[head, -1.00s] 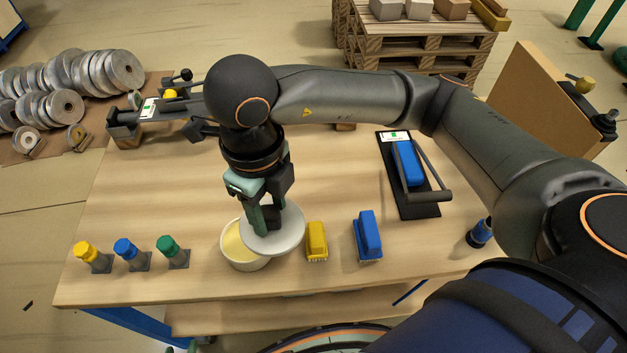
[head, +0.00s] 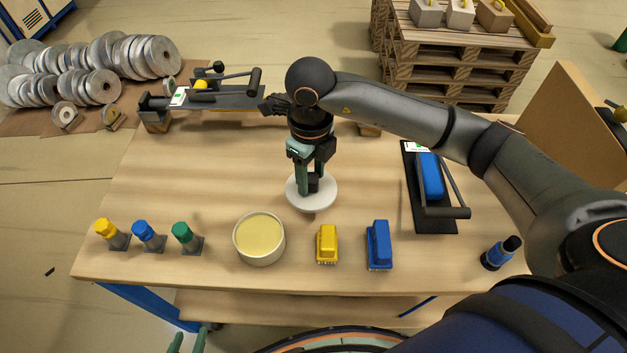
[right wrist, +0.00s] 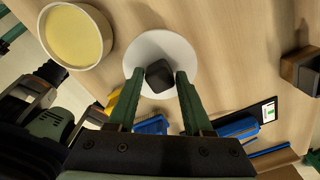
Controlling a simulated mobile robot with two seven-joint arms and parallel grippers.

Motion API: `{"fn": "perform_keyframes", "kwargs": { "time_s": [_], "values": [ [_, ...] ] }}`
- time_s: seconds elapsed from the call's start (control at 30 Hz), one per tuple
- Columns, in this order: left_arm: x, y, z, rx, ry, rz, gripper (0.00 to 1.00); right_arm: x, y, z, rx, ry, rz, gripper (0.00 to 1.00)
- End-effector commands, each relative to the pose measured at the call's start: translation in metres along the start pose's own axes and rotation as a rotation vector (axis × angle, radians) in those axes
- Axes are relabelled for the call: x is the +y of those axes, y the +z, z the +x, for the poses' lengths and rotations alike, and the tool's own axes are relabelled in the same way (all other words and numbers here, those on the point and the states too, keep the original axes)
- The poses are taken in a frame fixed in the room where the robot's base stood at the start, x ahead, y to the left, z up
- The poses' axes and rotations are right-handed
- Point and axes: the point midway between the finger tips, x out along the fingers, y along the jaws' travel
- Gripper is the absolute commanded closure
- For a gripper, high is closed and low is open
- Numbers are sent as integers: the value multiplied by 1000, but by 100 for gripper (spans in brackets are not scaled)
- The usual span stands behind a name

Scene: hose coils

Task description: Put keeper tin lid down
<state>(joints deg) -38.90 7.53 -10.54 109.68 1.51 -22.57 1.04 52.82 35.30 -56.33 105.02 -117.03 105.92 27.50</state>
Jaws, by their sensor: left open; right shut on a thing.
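The keeper tin lid (head: 313,203) is a round white disc with a dark knob, behind and to the right of the open tin. My right gripper (head: 312,186) points down and is shut on the lid's knob; the lid is level, on or very close to the table. In the right wrist view the lid (right wrist: 184,50) and its knob (right wrist: 160,76) sit between the fingers. The keeper tin (head: 259,239) stands uncovered with a pale yellow inside; it also shows in the right wrist view (right wrist: 75,35). My left gripper (head: 188,343) is open and empty below the table's front edge.
A yellow brush (head: 327,244) and a blue brush (head: 379,245) stand right of the tin. Yellow, blue and green-capped pieces (head: 186,237) line the left front. A black fixture with a blue block (head: 430,177) lies at right. Bare table (head: 215,170) lies left of the lid.

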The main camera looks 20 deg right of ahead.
Motion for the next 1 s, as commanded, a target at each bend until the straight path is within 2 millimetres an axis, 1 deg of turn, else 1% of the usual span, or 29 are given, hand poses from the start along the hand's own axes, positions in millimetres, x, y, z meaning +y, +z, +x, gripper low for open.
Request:
{"fn": "perform_keyframes", "kwargs": {
  "time_s": [0.1, 0.27, 0.33, 0.5, 0.57, 0.77, 0.9, 0.93, 1.0],
  "values": [
    [0, -1, -1, 0, 0, 0, 50, -8, 3, 10, 1, 1, 1, 100],
    [0, -1, -1, 0, 0, 0, 50, -13, 6, 18, 1, 0, 1, 100],
    [0, -1, -1, 0, 0, 0, 50, -18, 7, 25, 2, 0, 2, 100],
    [0, -6, -6, 0, 0, 0, 50, -16, 7, 49, 2, 2, -1, 100],
    [0, -6, -6, 0, 0, 0, 50, -16, 7, 52, 0, 1, -1, 100],
    [0, -6, -5, 0, 0, 0, 50, -17, 8, 52, -1, 0, -1, 100],
    [0, -2, -2, 0, 0, 0, 50, -17, 8, 57, -1, 0, -1, 100],
    [0, -3, -3, 0, 0, 0, 50, -16, 7, 56, -1, 0, -1, 46],
    [0, -3, -3, 0, 0, 0, 50, -16, 7, 55, 0, 0, -1, 38]
  ]
}}
